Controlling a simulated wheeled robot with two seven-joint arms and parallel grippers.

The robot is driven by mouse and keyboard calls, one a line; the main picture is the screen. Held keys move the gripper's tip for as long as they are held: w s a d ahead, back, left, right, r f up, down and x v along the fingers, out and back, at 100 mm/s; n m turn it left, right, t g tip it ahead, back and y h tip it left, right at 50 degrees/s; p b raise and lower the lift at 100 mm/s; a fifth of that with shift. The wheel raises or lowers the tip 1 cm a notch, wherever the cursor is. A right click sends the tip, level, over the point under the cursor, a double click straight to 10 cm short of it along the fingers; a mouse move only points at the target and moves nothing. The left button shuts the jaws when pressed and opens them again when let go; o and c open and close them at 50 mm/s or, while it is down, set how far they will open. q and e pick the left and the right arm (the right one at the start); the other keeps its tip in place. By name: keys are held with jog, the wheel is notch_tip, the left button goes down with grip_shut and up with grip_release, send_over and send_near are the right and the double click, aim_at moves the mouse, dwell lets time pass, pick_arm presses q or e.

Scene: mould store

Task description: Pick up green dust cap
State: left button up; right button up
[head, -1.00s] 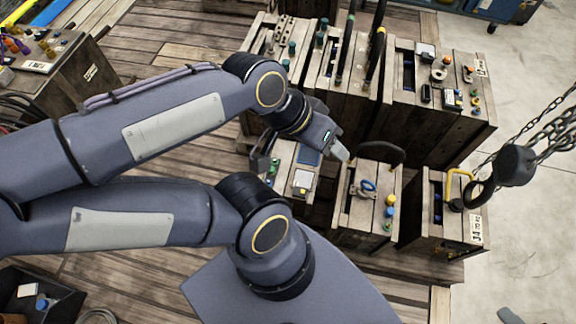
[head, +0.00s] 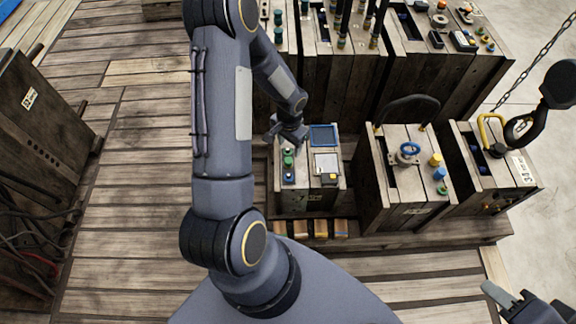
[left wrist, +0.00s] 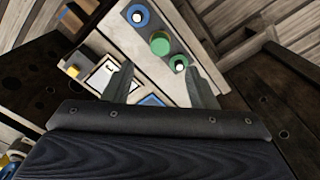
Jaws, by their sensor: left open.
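The green dust cap (head: 288,161) stands on the small wooden crate (head: 306,200), in a row of round fittings near its left side. In the left wrist view the green cap (left wrist: 160,43) lies beyond the fingertips, roughly midway between them, with a blue white-centred fitting (left wrist: 138,15) on one side and a smaller green white-centred one (left wrist: 179,62) on the other. My left gripper (head: 289,138) is above that crate near the row; its open fingers (left wrist: 160,80) are empty and apart from the cap. My right gripper (head: 506,298) shows partly at the lower right; its opening is unclear.
The same crate top holds a blue-framed panel (head: 323,136) and a white card with a yellow piece (head: 327,166). A crate with a blue ring (head: 408,149) and black hoop stands to the right. Taller crates stand behind. Wooden floor (head: 130,190) is open at left.

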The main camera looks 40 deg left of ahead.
aim_at(289, 159)
pick_arm(q)
notch_tip(289, 159, down, 7)
jog(key=shift+s+f+b, duration=0.15)
jog(key=shift+b, duration=0.9)
jog(key=shift+c, duration=0.3)
jog(key=c, duration=1)
